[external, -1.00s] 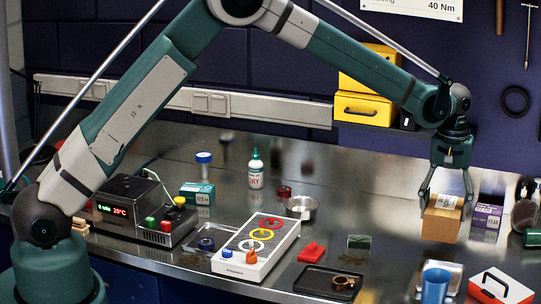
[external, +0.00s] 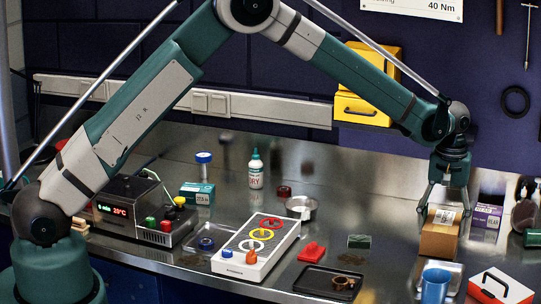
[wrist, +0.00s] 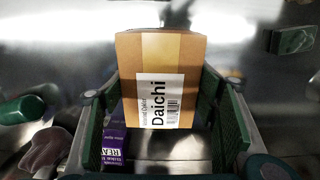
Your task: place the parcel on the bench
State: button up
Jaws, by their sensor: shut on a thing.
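The parcel is a brown cardboard box (external: 439,240) with a strip of tape and a white label. In the wrist view the parcel (wrist: 188,55) sits between my fingers, and its label reads "Daichi". My gripper (external: 443,210) is shut on the parcel from above, with one finger on each side of its upper part. My gripper's green pads (wrist: 160,112) also show in the wrist view. The parcel is upright, low over the metal bench (external: 345,205) at the right. I cannot tell whether its underside touches the bench.
A purple box (external: 487,217) stands close to the right of the parcel. A green block (external: 359,241) and a black tray (external: 328,283) lie to the left. Bare bench lies behind the parcel.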

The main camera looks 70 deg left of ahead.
aim_at(443, 222)
jog(key=shift+f, duration=0.15)
jog(key=o, duration=1.2)
jog(key=shift+o, duration=0.2)
jog(key=shift+r, duration=0.2)
notch_tip(443, 222, up, 12)
jog(key=shift+b, duration=0.3)
jog(key=shift+s, duration=0.1)
